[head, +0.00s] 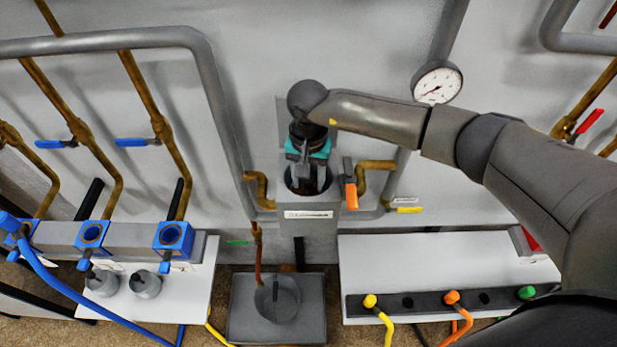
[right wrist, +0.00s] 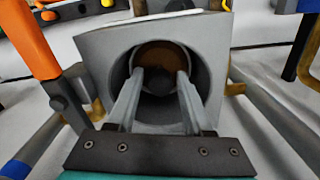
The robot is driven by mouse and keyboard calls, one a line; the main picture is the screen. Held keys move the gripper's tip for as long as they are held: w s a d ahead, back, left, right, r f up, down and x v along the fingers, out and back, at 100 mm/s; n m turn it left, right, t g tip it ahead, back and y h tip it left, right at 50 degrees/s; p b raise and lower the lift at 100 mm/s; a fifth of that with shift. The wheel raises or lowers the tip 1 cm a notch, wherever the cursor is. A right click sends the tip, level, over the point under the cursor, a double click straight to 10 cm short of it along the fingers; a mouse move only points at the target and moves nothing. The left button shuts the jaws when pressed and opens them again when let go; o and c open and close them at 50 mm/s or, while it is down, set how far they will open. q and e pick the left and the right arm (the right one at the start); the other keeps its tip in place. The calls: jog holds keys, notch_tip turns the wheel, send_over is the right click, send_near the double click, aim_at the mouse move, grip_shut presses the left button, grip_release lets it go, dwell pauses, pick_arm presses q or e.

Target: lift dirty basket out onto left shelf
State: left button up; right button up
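My right gripper (head: 307,187) reaches down into the round opening of the grey box-like vessel (head: 314,214) on the wall. In the right wrist view its two fingers (right wrist: 158,78) are apart, with their tips inside the opening. A dark, brownish round thing (right wrist: 160,55), perhaps the dirty basket, lies deep inside between and beyond the fingertips. Its handle and any contact with the fingers cannot be made out. The left white shelf (head: 200,300) carries two grey lidded baskets (head: 103,282) (head: 145,284) with small knobs. My left gripper is not in view.
An orange-handled valve (head: 350,190) stands close at the opening's right. The right white shelf (head: 430,262) has free room behind a strip of coloured plugs. Blue clamps (head: 92,234) and pipes border the left shelf.

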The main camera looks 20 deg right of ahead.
grip_shut()
jog(key=shift+r, duration=0.15)
notch_tip(320, 180, up, 17)
jog(key=p, duration=0.8)
jog(key=shift+p, duration=0.3)
dwell(2.0)
dwell(0.5)
